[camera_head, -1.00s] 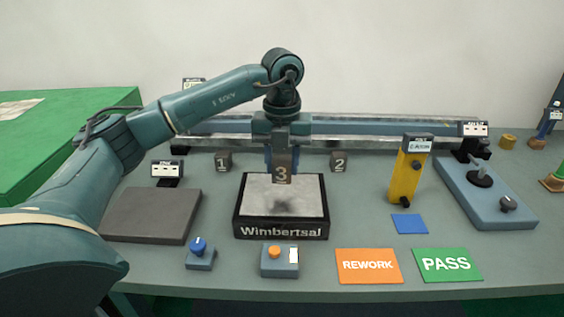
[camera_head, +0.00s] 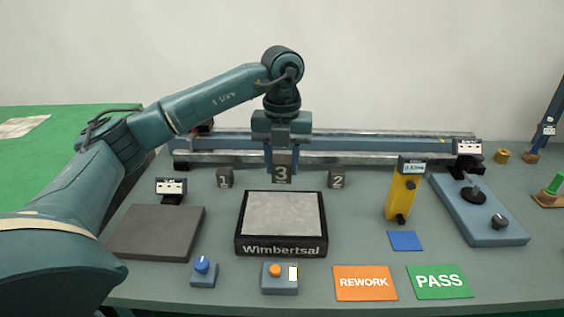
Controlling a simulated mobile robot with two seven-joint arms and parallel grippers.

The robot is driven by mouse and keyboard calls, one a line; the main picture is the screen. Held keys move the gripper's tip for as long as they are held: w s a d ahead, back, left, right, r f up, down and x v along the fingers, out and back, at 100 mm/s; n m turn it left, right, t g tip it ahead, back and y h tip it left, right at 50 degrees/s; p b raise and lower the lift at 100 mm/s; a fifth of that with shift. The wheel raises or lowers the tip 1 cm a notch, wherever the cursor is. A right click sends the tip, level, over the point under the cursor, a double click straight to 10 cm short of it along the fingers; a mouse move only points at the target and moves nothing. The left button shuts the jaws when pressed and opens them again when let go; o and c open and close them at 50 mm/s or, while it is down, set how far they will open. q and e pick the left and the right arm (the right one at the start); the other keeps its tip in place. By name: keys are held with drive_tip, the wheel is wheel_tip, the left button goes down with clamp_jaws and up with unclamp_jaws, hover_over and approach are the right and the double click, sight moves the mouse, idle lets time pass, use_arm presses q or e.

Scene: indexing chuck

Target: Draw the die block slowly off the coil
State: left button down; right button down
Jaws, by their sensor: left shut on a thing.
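A dark block marked 3 (camera_head: 282,174) is held in my left gripper (camera_head: 282,160), whose fingers are shut on its upper part. The block hangs or stands just behind the black-framed box marked Wimbertsal (camera_head: 281,249), between similar blocks marked 1 (camera_head: 224,178) and 2 (camera_head: 336,179). I take block 3 for the die block and the box with the bare grey top for the coil; neither is labelled so. Whether block 3 touches the table cannot be told. My right gripper is not in view.
A long rail (camera_head: 380,146) runs close behind the left gripper. A dark plate (camera_head: 156,233) lies left of the box. Blue-knob (camera_head: 203,272) and orange-knob (camera_head: 279,277) control boxes stand in front. A yellow upright (camera_head: 402,195) and a blue plate with a knob (camera_head: 480,215) are at right.

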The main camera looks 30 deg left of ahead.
use_arm(q)
wheel_tip(320, 180, up, 2)
drive_tip(key=shift+p, duration=0.55)
drive_tip(key=shift+r, duration=0.35)
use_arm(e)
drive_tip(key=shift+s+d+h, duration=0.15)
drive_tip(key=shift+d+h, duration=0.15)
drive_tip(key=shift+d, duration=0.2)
